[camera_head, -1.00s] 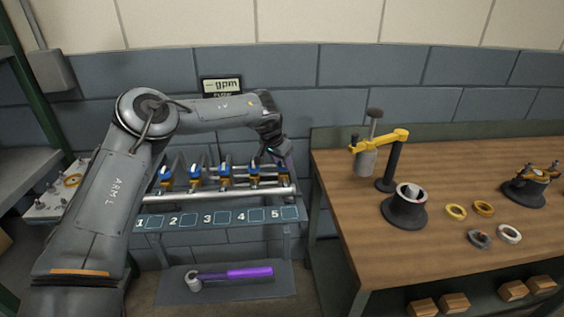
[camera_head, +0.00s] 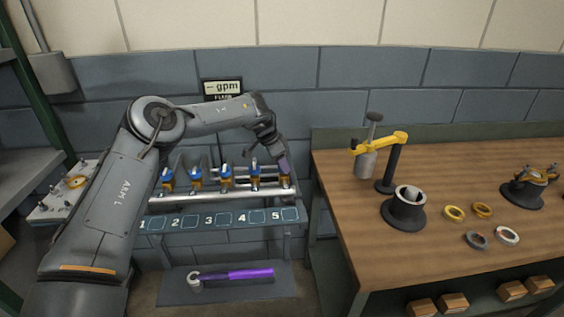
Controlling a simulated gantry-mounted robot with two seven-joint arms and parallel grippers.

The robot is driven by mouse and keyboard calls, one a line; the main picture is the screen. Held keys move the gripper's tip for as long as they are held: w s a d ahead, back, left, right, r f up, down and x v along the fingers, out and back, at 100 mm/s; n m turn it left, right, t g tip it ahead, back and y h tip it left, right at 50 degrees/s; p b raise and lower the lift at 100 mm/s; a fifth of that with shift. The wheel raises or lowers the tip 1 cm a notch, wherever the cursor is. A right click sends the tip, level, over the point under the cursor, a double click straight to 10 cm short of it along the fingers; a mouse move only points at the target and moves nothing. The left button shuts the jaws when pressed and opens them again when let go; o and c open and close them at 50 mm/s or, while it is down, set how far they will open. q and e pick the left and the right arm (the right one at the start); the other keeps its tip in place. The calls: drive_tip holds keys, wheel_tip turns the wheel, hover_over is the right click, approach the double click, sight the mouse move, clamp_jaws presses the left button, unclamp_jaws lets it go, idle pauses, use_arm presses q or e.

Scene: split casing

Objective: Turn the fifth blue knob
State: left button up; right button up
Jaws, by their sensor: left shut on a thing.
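A row of blue-knobbed valves stands on a pipe rack (camera_head: 225,195) behind a strip numbered 1 to 5. At the fifth valve (camera_head: 286,182), my left gripper (camera_head: 285,171) points down from above and is shut on the fifth blue knob. The gripper hides most of that knob, so its angle cannot be told. The fifth label (camera_head: 289,214) is visible below it. My right gripper is not in view.
A gauge display reading "gpm" (camera_head: 222,87) is on the wall above the rack. A purple-handled wrench (camera_head: 235,274) lies on a low shelf. To the right, a wooden bench (camera_head: 440,250) holds a yellow-armed stand (camera_head: 393,160), a dark cup and rings.

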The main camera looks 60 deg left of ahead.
use_arm(q)
drive_tip(key=m, duration=0.1)
drive_tip(key=m+h, duration=0.1)
drive_tip(key=m, duration=0.1)
drive_tip(key=shift+a+f+m+g, duration=0.1)
drive_tip(key=shift+a+m+g, duration=0.05)
drive_tip(key=shift+m+g, duration=0.2)
drive_tip(key=shift+f+m+g+h, duration=0.1)
drive_tip(key=shift+m+g+h, duration=0.15)
drive_tip(key=shift+m+h, duration=0.45)
drive_tip(key=shift+f+m+b, duration=0.1)
drive_tip(key=shift+m+b, duration=0.9)
drive_tip(key=shift+m, duration=0.25)
drive_tip(key=shift+w+r+m+g+b, duration=0.1)
drive_tip(key=shift+r+m+g+b, duration=0.1)
drive_tip(key=shift+m+g+b, duration=0.45)
drive_tip(key=o, duration=1)
drive_tip(key=shift+r, duration=0.15)
